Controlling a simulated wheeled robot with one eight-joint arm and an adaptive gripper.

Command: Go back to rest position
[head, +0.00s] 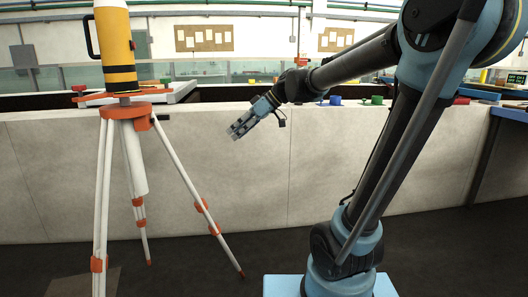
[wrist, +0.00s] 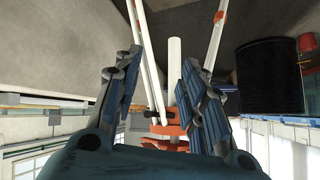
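My gripper (head: 240,127) hangs at the end of my arm in the middle of the head view, pointing down and to the left in front of the pale wall. It is apart from the wall's top and from the tripod. In the wrist view my gripper (wrist: 160,85) shows its two blue-grey fingers spread wide, with nothing held between them. The tripod's white legs and orange head show beyond the gap between the fingers.
A tripod (head: 125,112) with orange fittings carries a yellow instrument (head: 117,50) at the left. A pale wall (head: 250,185) runs across behind. Small blue (head: 335,100) and green (head: 376,100) items sit along its top. A black cylinder (wrist: 270,78) shows in the wrist view.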

